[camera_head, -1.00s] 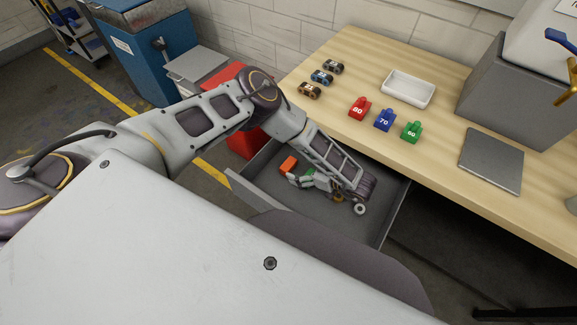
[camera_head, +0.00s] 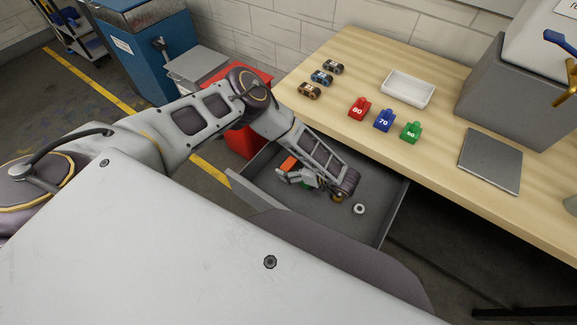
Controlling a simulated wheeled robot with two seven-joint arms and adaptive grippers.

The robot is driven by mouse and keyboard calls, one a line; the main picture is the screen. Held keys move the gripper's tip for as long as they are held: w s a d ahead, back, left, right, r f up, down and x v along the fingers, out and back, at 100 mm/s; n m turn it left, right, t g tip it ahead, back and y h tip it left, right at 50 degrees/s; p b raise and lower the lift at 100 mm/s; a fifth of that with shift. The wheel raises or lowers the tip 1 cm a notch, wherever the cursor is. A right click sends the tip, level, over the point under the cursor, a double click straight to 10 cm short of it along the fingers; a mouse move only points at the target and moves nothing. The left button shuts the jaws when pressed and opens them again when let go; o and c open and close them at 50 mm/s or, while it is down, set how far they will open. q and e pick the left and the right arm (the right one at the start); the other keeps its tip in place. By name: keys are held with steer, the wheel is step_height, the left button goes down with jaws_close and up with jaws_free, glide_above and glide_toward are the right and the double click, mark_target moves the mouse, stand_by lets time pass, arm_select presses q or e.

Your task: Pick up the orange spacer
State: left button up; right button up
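The orange spacer (camera_head: 288,163) looks like a small orange block in the open grey drawer, near its far left corner. My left gripper (camera_head: 286,176) reaches down into the drawer, with its fingers just in front of the orange spacer in the picture. I cannot tell whether they touch it. The fingers are small and partly overlapped by the wrist, so their opening is unclear. My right gripper is out of view.
The drawer (camera_head: 375,222) also holds a white ring (camera_head: 359,209), a gold-brown piece (camera_head: 337,198) and a green piece partly hidden by my gripper. The wooden table (camera_head: 440,145) carries red, blue and green numbered blocks and a white tray (camera_head: 407,89). A red cabinet (camera_head: 243,143) stands left.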

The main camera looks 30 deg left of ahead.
arm_select(q)
steer(key=c, duration=1)
steer(key=shift+r, duration=0.2)
step_height(320, 180, up, 20)
steer(key=f+p, duration=0.1)
steer(key=p, duration=0.1)
step_height(320, 180, up, 8)
glide_above(291, 164)
steer(key=shift+s+r, duration=0.15)
steer(key=shift+r, duration=0.2)
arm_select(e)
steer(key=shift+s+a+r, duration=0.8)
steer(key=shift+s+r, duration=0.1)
